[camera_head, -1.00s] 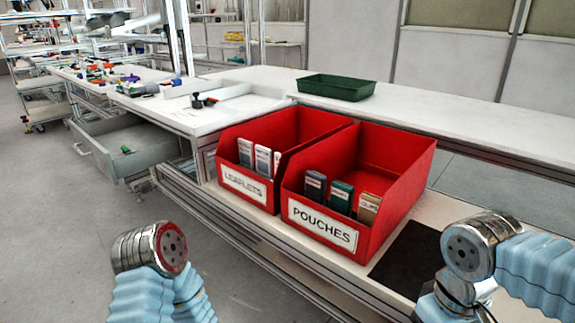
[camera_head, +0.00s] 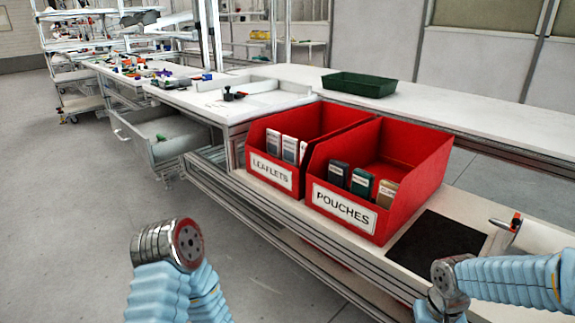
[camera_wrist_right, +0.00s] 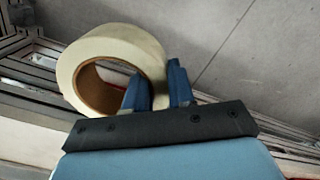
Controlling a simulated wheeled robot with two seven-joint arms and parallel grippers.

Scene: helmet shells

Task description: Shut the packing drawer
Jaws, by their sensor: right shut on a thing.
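The packing drawer (camera_head: 180,147) is a grey drawer under the white bench at the left in the head view. It is pulled well out, with its handle (camera_head: 121,135) at the left end and something small and green inside. My right gripper (camera_wrist_right: 160,90) shows in the right wrist view, shut on the wall of a cream tape roll (camera_wrist_right: 112,48), with one finger at the hole and one outside. The roll is above the bench edge and floor. Only arm links show in the head view; both grippers are outside it.
A green tray (camera_head: 359,85) is behind. The floor (camera_head: 70,220) left of the drawer is clear.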

